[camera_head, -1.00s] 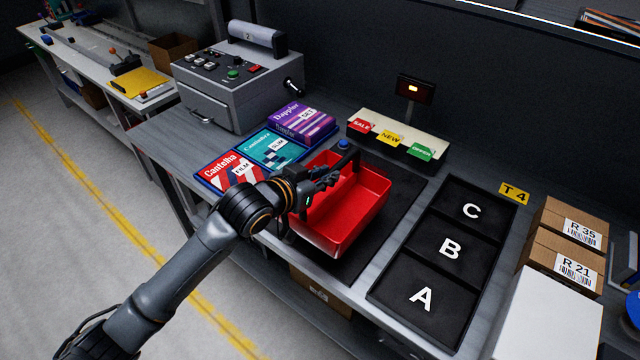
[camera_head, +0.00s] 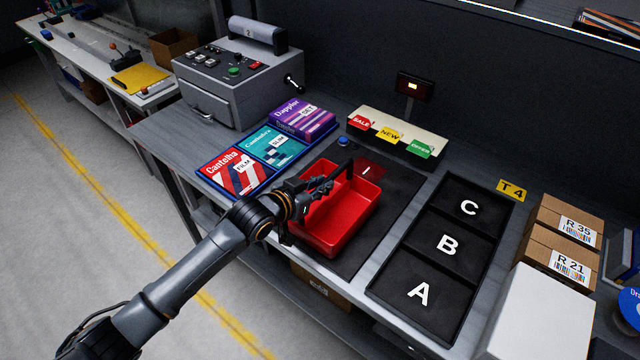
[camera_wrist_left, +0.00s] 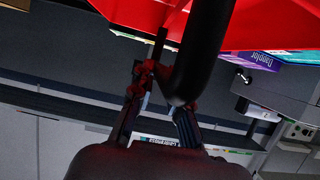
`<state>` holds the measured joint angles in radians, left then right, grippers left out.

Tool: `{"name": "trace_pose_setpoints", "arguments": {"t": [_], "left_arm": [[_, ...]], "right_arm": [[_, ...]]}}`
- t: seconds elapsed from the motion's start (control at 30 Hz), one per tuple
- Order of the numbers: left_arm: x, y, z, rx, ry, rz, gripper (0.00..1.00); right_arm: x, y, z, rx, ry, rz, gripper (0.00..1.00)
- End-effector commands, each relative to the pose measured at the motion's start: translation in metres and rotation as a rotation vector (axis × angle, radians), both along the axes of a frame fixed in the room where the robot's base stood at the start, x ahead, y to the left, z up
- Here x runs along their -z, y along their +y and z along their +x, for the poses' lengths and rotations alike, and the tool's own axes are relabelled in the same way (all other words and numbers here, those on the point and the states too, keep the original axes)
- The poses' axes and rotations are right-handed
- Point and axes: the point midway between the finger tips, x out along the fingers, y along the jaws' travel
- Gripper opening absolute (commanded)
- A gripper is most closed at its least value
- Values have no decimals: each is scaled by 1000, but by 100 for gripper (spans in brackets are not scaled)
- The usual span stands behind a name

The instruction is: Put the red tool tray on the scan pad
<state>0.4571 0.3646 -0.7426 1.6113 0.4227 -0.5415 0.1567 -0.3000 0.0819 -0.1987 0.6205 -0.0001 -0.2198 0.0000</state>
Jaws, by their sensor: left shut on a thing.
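The red tool tray (camera_head: 345,222) is an open red box with a black bar handle (camera_head: 346,172). My left gripper (camera_head: 318,187) is shut on that handle. The tray is over the near part of the dark scan pad (camera_head: 397,190); I cannot tell whether its underside touches the pad. A red glow (camera_head: 369,169) shows on the pad just behind the tray. In the left wrist view, the black handle (camera_wrist_left: 205,45) runs past my left gripper's fingers (camera_wrist_left: 165,85), with the red tray (camera_wrist_left: 265,25) at the top. My right gripper is out of view.
Left of the pad are flat boxes, one of them red (camera_head: 235,168). A tag strip (camera_head: 392,132) and a small lit scanner (camera_head: 415,87) stand behind. The lettered black tray (camera_head: 437,262) is to the right, beside brown cartons (camera_head: 565,232).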

Motion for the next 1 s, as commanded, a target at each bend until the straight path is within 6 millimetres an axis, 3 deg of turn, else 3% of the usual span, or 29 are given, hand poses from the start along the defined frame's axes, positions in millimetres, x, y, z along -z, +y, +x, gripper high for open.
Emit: {"name": "trace_pose_setpoints", "arguments": {"t": [0.03, 0.13, 0.57, 1.0], "left_arm": [[2, 0, 0, 0, 1, 1, 20], [1, 0, 0, 0, 1, 1, 39], [-3, 4, -5, 0, 0, 0, 39], [-34, 49, -68, 0, 0, 1, 39]], "right_arm": [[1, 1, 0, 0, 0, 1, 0], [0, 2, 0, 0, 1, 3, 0], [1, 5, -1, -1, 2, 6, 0], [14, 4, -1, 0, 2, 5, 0]]}}
